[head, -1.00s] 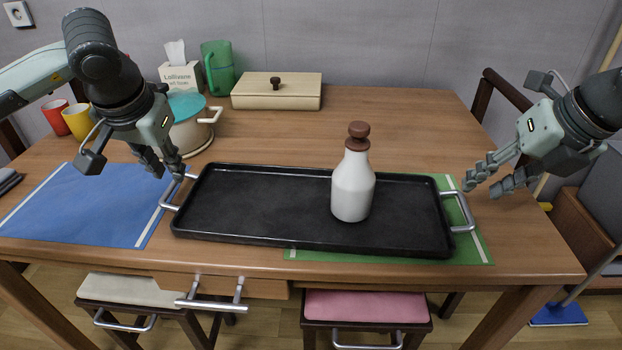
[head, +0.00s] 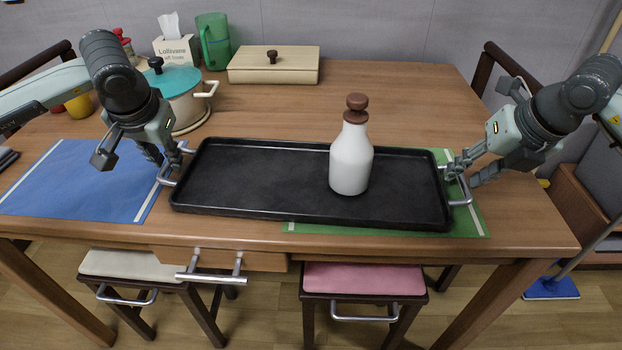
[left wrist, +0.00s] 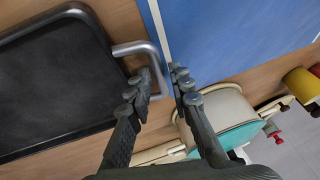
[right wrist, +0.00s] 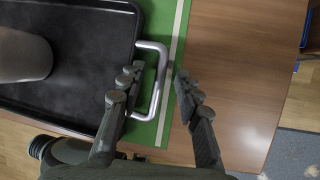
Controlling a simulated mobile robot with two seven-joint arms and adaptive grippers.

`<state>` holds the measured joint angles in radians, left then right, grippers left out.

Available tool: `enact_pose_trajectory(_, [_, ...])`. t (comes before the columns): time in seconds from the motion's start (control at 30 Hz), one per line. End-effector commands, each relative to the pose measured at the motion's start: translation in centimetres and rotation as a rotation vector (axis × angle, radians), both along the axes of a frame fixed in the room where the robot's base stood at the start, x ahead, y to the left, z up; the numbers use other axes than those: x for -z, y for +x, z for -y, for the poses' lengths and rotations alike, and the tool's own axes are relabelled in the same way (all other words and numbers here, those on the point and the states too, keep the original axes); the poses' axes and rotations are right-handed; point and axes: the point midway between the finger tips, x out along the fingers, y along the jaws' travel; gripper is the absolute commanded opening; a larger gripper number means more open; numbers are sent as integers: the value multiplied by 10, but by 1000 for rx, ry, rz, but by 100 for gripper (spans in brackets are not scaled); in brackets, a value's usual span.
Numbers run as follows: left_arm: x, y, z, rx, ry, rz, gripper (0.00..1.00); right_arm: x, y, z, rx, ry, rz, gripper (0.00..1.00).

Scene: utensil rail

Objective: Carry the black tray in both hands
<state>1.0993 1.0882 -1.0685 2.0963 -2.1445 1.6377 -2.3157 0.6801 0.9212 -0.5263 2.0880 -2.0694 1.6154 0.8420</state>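The black tray (head: 270,180) lies on the table, with a white bottle (head: 350,160) with a brown stopper standing on its right half. It has a silver handle at each short end. My left gripper (head: 170,165) is at the left handle (left wrist: 152,62); in the left wrist view its fingers (left wrist: 160,82) are apart with the handle's outer bar between them. My right gripper (head: 462,175) is at the right handle (right wrist: 158,75); in the right wrist view its open fingers (right wrist: 158,82) stand either side of the handle's outer bar. Neither gripper is closed on a handle.
A blue mat (head: 85,180) lies left of the tray, and a green mat (head: 400,228) lies under its right part. A teal-lidded pot (head: 180,90) stands close behind my left gripper. A wooden box (head: 274,68) is at the back.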

Motion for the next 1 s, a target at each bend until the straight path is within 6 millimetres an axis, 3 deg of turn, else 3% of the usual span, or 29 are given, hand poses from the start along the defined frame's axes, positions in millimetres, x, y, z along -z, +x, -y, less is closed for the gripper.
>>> enact_pose_trajectory(0.37, [7, 3, -1, 1, 0, 0, 20, 6, 3, -1, 0, 0, 1, 34])
enact_pose_trajectory(0.53, [6, 2, -1, 1, 0, 0, 2, 6, 3, -1, 0, 0, 1, 15])
enact_pose_trajectory(0.67, [6, 3, -1, 1, 0, 0, 0, 6, 3, -1, 0, 0, 1, 0])
enact_pose_trajectory(1.0, [6, 3, -1, 0, 0, 0, 0, 6, 3, -1, 1, -1, 1, 0])
